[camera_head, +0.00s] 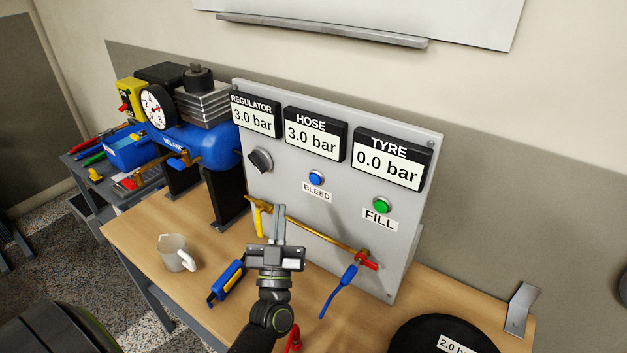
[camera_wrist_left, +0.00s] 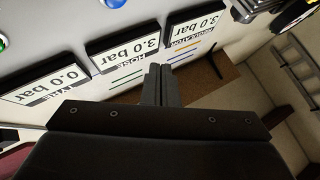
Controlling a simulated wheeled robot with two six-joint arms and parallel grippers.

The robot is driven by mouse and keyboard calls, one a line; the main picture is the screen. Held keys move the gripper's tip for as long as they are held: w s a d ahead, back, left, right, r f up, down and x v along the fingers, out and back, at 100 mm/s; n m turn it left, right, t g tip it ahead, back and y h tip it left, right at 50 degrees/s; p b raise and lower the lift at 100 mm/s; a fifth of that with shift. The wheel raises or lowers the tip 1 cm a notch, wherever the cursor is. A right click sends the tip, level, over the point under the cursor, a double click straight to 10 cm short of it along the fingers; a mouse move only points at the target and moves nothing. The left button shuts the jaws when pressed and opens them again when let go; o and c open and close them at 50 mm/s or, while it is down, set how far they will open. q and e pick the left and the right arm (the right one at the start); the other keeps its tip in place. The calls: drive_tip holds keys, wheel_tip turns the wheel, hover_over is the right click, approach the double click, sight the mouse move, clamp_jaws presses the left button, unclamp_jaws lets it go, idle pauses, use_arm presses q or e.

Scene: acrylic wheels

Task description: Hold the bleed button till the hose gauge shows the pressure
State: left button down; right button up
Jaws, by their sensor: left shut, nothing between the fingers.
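The blue bleed button (camera_head: 316,178) sits on the upright grey panel (camera_head: 300,222), above its BLEED label. The hose gauge (camera_head: 315,135) reads 3.0 bar, the regulator gauge (camera_head: 254,115) 3.0 bar and the tyre gauge (camera_head: 388,160) 0.0 bar. My left gripper (camera_head: 279,210) is shut and empty, in front of the panel, below and left of the button in the picture and apart from it. In the left wrist view the shut fingers (camera_wrist_left: 158,84) show below the upside-down gauges, and the blue button (camera_wrist_left: 112,3) is cut by the top edge. My right gripper is not in view.
A green fill button (camera_head: 381,205) and a black knob (camera_head: 260,160) are on the panel. A brass pipe with a red valve handle (camera_head: 367,261) runs along its lower front. A white mug (camera_head: 176,253) and a black labelled disc (camera_head: 405,340) are on the bench (camera_head: 140,225).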

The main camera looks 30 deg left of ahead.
sight(315, 179)
use_arm(q)
drive_tip(key=shift+w, duration=0.1)
drive_tip(key=w+b, duration=0.1)
drive_tip(key=w, duration=0.7)
drive_tip(key=shift+w+d, duration=0.3)
drive_tip(key=shift+d, duration=0.05)
idle(1.8)
drive_tip(key=shift+w, duration=0.4)
drive_tip(key=shift+w+d, duration=0.1)
drive_tip(key=shift+w, duration=0.35)
idle(0.6)
idle(1.3)
drive_tip(key=shift+s+p, duration=0.5)
drive_tip(key=shift+s, duration=0.35)
